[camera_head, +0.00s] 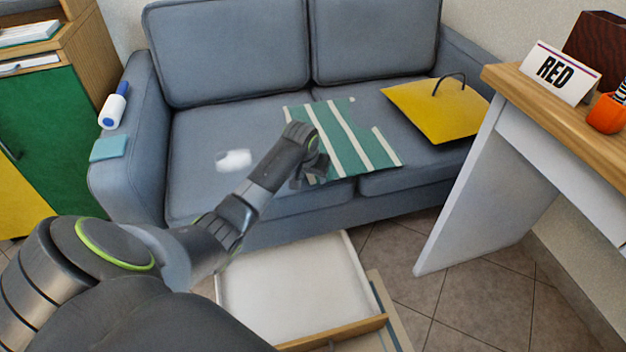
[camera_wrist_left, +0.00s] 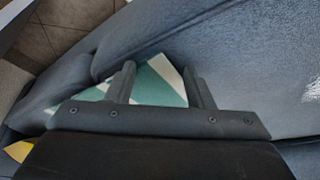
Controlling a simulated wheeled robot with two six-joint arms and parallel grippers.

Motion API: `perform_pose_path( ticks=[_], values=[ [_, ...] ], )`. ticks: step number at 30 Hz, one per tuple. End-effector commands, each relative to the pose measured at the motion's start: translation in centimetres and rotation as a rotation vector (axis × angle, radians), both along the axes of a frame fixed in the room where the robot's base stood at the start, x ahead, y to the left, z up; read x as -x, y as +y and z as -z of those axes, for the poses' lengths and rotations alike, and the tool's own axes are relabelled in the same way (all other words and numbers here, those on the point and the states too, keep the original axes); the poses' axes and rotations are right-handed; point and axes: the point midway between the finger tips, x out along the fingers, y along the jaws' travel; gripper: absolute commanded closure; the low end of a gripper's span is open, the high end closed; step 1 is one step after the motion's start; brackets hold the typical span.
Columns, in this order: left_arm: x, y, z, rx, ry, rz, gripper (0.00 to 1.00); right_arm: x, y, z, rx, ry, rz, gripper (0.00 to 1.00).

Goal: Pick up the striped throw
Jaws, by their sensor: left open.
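The striped throw (camera_head: 352,140), green with cream stripes, lies flat on the sofa seat across the gap between the two cushions. My left gripper (camera_head: 312,168) is at the throw's front left part and covers some of it in the head view. In the left wrist view the gripper (camera_wrist_left: 162,82) is open, and green and white cloth of the throw (camera_wrist_left: 155,85) shows between and beyond its two fingers. I cannot tell whether the fingers touch the cloth. My right gripper is in neither view.
The grey sofa (camera_head: 230,50) has a yellow bag (camera_head: 435,108) on its right seat and a white patch (camera_head: 234,160) on its left. A lint roller (camera_head: 114,106) and teal cloth (camera_head: 109,148) lie on its left arm. A white drawer-like tray (camera_head: 290,290) is in front; a desk (camera_head: 540,110) stands right.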

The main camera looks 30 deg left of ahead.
Motion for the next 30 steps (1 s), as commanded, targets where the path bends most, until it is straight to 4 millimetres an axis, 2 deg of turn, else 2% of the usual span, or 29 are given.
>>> perform_pose_path(
  ticks=[2,20,30],
  values=[
    [0.06,0.01,0.10,0.000,0.002,0.000,0.59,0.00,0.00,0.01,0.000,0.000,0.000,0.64],
    [0.08,0.02,0.14,0.000,0.003,-0.001,0.99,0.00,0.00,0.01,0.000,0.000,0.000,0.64],
    [0.10,0.02,0.15,0.000,0.004,-0.001,1.00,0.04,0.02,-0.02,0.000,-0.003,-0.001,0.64]
  ],
)
